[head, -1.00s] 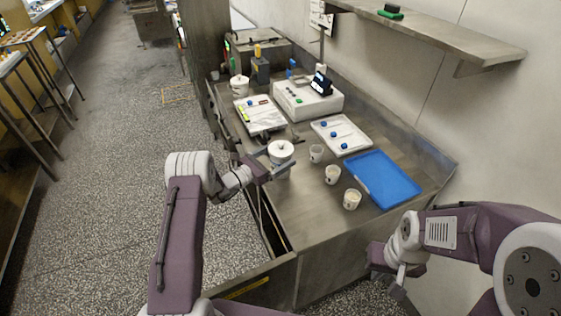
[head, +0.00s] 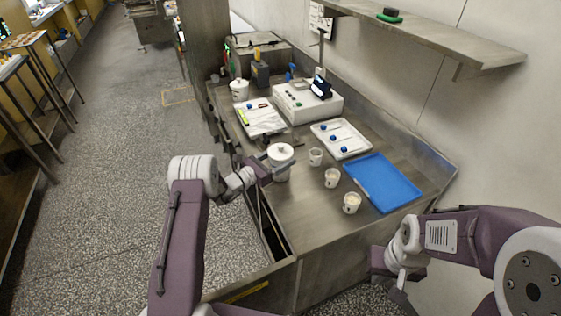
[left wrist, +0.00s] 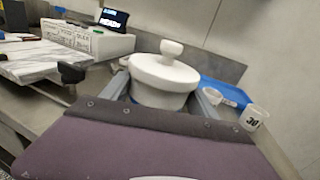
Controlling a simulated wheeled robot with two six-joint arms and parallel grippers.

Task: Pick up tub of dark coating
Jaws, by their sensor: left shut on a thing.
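A white lidded tub (head: 281,154) with a knob on its lid is at the near left edge of the steel counter. My left gripper (head: 274,168) is shut on this tub, with fingers on either side of it. In the left wrist view the tub (left wrist: 163,82) stands upright between the fingers, its lower part hidden by my gripper body. I cannot see its contents. A second white lidded tub (head: 239,89) stands at the far left of the counter. My right gripper (head: 396,285) is low at the right, off the counter front; its fingertips are unclear.
Several small cups (head: 332,178) stand right of the held tub, close by. A blue tray (head: 382,182), a white tray with blue-topped items (head: 341,139), a white control box (head: 308,100) and a marble slab (head: 261,118) lie beyond. A shelf (head: 430,35) overhangs the right.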

